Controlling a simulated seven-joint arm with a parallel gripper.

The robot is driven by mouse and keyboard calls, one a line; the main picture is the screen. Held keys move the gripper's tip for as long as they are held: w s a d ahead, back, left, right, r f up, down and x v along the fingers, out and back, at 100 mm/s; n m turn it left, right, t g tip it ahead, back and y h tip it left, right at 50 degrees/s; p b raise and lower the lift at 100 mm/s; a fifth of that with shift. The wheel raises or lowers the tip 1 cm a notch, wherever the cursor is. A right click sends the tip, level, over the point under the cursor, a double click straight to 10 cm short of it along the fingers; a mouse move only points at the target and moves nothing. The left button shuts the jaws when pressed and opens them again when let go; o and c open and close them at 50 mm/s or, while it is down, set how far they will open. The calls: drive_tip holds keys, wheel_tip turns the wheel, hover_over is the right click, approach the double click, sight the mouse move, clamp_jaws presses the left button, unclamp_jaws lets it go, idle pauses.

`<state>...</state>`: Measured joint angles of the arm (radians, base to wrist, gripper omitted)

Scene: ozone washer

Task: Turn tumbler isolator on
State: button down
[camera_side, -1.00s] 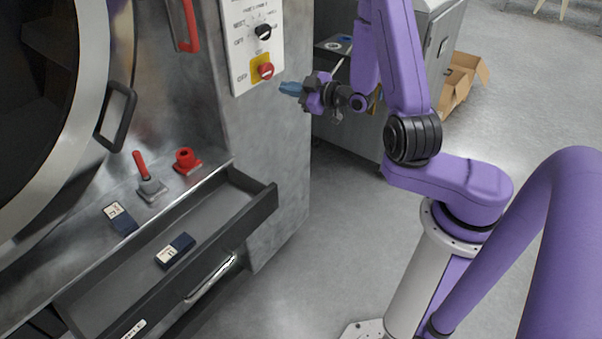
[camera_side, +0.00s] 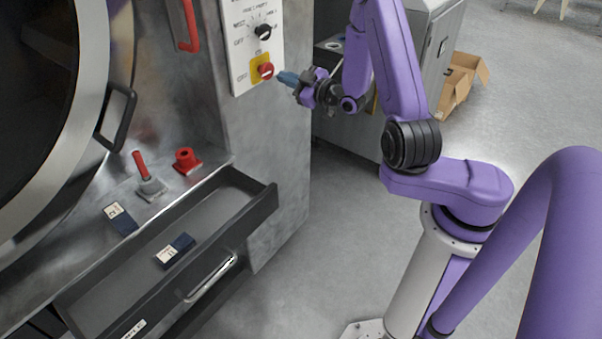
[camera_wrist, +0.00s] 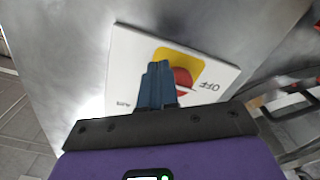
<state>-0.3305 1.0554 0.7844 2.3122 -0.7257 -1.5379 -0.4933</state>
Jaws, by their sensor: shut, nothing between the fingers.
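The tumbler isolator is a red rotary knob (camera_side: 265,70) on a yellow plate (camera_side: 257,75), low on the white control panel (camera_side: 241,87). In the wrist view the red knob (camera_wrist: 182,78) shows beside my blue fingertips, partly hidden by them, with "OFF" lettering at its right. My gripper (camera_side: 283,77) is shut and empty, just right of the knob in the side view and pointing at it. The fingers look close to the knob; I cannot tell whether they touch it.
A black selector knob (camera_side: 262,32) is above the isolator on the panel. An open drawer (camera_side: 222,203) juts out below, holding a dark labelled block (camera_side: 176,250). A red-handled switch (camera_side: 145,175) and a red fitting (camera_side: 186,160) are on the ledge.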

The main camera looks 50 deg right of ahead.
drive_tip(key=shift+w, duration=0.8)
drive_tip(key=shift+a+r, duration=0.15)
drive_tip(key=shift+a, duration=0.05)
